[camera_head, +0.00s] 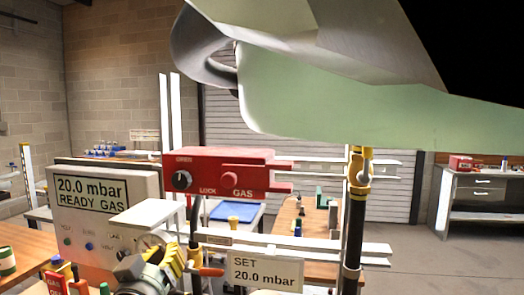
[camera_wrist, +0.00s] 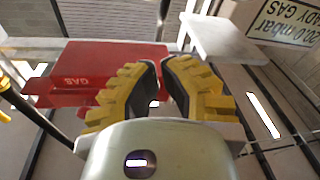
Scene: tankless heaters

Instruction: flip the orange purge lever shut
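An orange lever (camera_head: 208,271) shows low in the head view, on a dark vertical pipe, just right of my gripper. My gripper (camera_head: 175,258) has yellow ridged fingers and points up and away toward the pipework. In the wrist view the fingers of my gripper (camera_wrist: 163,66) stand a small gap apart, with dark inner pads and nothing seen between them. I cannot make out the orange lever in the wrist view; the fingers may hide it. Whether the gripper touches the lever cannot be told.
A red GAS box (camera_head: 230,172) with a black knob is above the gripper; it also shows in the wrist view (camera_wrist: 105,72). A 20.0 mbar READY GAS panel (camera_head: 105,205) stands left. A SET 20.0 mbar sign (camera_head: 266,272) is close right. A black pipe with yellow fittings (camera_head: 354,220) stands farther right.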

